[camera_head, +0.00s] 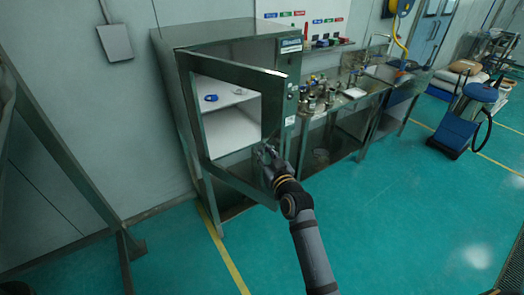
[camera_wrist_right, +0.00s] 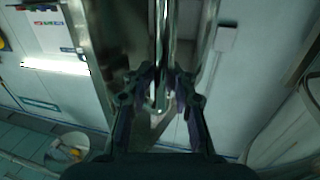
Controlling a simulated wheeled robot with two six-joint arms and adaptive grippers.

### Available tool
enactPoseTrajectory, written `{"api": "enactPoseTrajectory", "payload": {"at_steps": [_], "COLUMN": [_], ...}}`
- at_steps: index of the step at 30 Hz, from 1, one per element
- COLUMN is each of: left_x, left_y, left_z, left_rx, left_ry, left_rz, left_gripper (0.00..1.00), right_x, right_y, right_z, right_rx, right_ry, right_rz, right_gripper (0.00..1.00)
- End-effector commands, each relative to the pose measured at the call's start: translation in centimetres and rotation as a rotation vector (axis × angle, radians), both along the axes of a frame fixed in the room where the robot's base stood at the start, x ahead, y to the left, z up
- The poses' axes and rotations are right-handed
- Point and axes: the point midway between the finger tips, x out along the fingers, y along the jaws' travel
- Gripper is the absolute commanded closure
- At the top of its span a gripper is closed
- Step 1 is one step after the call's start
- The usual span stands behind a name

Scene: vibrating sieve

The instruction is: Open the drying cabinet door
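The drying cabinet (camera_head: 185,125) is a metal cabinet against the wall. Its metal-framed door (camera_head: 232,68) with a large window stands ajar, swung out from the left side, with a gap at its right edge. Through it I see white shelves. My right gripper (camera_head: 268,158) is at the free right edge of the door, around mid-height. In the right wrist view, its fingers (camera_wrist_right: 161,88) close in from both sides on a shiny vertical door handle (camera_wrist_right: 161,45). The exact contact at the fingertips is dark and hard to see. My left gripper is not in view.
A blue item (camera_head: 211,98) lies on a cabinet shelf. A metal bench (camera_head: 345,108) with several small containers stands right of the cabinet. A metal frame (camera_head: 75,165) is at the left. The green floor (camera_head: 400,215) in front is clear.

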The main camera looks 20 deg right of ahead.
Motion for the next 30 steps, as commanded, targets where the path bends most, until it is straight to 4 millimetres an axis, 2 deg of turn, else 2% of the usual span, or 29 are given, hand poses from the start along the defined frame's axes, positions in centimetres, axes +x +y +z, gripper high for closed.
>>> {"api": "enactPoseTrajectory", "payload": {"at_steps": [3,11,14,24,30], "left_x": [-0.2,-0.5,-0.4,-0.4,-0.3], "left_y": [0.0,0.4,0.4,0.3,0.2], "left_z": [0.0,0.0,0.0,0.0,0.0], "left_rx": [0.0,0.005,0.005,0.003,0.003], "left_ry": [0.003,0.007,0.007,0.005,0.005], "left_rz": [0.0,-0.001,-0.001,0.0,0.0], "left_gripper": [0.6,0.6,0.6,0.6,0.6], "right_x": [0.0,0.0,-0.9,-8.7,-11.5], "right_y": [0.0,0.0,-0.1,-0.9,-1.2], "right_z": [0.1,0.2,0.2,0.1,0.2], "right_rx": [0.001,0.003,0.003,0.003,0.002], "right_ry": [-0.003,-0.004,-0.003,0.0,-0.003], "right_rz": [0.0,0.0,0.0,-0.001,-0.001], "right_gripper": [0.61,0.61,0.61,0.61,0.61]}}
